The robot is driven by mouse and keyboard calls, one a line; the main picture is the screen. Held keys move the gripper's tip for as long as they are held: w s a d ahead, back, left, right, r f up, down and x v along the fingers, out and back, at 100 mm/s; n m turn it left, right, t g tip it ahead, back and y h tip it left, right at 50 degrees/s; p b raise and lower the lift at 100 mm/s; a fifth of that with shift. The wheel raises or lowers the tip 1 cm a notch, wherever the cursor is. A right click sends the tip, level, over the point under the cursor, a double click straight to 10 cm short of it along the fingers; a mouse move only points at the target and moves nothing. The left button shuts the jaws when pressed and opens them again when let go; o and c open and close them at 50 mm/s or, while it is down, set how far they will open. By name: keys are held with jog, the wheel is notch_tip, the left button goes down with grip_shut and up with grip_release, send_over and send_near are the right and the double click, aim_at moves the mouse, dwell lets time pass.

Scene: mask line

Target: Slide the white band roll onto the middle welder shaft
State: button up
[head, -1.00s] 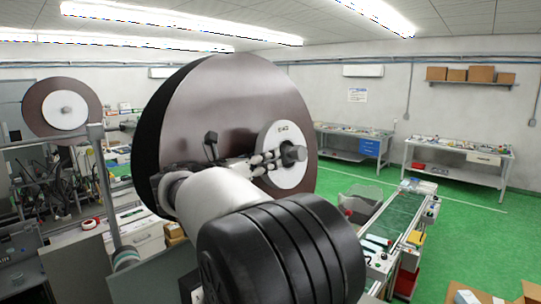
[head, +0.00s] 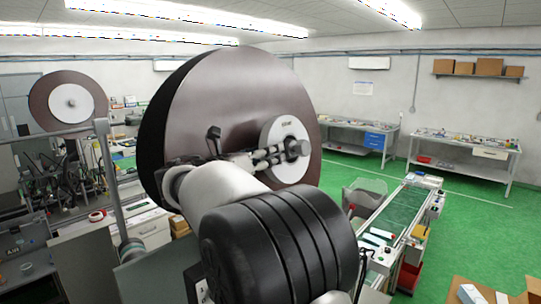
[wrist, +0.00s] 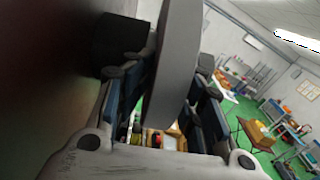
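A white band roll (head: 279,173), a pale disc with a small printed mark, stands upright before the near large brown reel. My gripper (head: 272,156) has its visible finger lying across the roll's near face. In the wrist view the roll (wrist: 178,60) shows edge-on as a grey slab between my two fingers (wrist: 170,100), which appear closed on it. A dark round knob (head: 298,148) shows at the roll's middle; I cannot tell whether it is a shaft end or a fingertip. The middle welder shaft is not clearly visible.
The near brown reel (head: 215,85) fills the space behind and left of the roll. Another brown reel (head: 45,98) with a white hub stands far left. A conveyor with a green belt (head: 395,212) stands right, and workbenches line the back wall.

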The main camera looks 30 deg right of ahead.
jog(key=shift+o, duration=1)
jog(key=shift+w+a+f, duration=0.15)
jog(key=shift+w+a, duration=0.15)
jog(key=shift+w, duration=0.05)
jog(key=shift+s+d, duration=0.15)
jog(key=shift+s, duration=0.1)
jog(key=v, duration=1.2)
